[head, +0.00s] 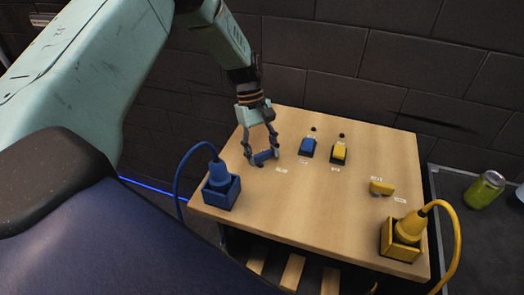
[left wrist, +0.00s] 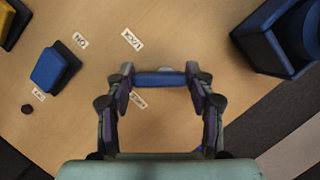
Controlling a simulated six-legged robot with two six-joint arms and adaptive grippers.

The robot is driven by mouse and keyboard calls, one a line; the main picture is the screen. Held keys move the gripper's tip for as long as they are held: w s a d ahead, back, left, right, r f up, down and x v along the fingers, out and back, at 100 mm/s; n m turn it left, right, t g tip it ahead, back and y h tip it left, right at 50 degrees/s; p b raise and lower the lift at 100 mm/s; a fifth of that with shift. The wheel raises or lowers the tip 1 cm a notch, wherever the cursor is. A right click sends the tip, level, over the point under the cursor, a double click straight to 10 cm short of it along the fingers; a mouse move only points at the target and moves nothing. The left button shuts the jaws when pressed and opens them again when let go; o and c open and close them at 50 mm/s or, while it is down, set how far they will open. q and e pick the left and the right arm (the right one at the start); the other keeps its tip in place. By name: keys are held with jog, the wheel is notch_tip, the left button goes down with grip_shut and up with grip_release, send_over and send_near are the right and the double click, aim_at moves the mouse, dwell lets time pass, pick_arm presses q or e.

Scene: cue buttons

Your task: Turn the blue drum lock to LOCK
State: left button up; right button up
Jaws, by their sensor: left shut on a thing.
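The blue drum lock (head: 265,157) is a small blue bar on the wooden table (head: 300,220), left of the middle. My left gripper (head: 262,154) reaches down from above and is shut on the bar. In the left wrist view the bar (left wrist: 161,79) lies crosswise between the two fingertips of my left gripper (left wrist: 160,82). White labels lie near it; one label (left wrist: 131,40) is above the bar and another (left wrist: 138,100) is partly beside the left finger. Their words are too small to read surely. My right gripper is not in view.
A blue rocker button (head: 308,147) and a yellow one (head: 339,153) stand at the table's back. A yellow drum lock (head: 381,188) is at the right. A blue plug box (head: 221,190) and a yellow one (head: 402,240) with cables stand near the front corners. A green can (head: 485,190) is farther right.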

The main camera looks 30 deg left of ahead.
pick_arm(q)
jog(key=m, duration=0.2)
jog(key=m+g+y, duration=0.1)
jog(key=m, duration=0.2)
jog(key=shift+d+m+g, duration=0.1)
jog(key=shift+m+g, duration=0.2)
jog(key=shift+d+m+g+y, duration=0.15)
jog(key=shift+m+y, duration=0.25)
jog(key=shift+m, duration=0.55)
jog(key=shift+a+m+g+y, duration=0.15)
jog(key=shift+m+y, duration=0.25)
jog(key=shift+m, duration=0.85)
jog(key=o, duration=1.2)
jog(key=shift+d, duration=0.1)
jog(key=shift+c, duration=0.2)
jog(key=shift+s, duration=0.1)
jog(key=v, duration=1.2)
jog(key=shift+d, duration=0.1)
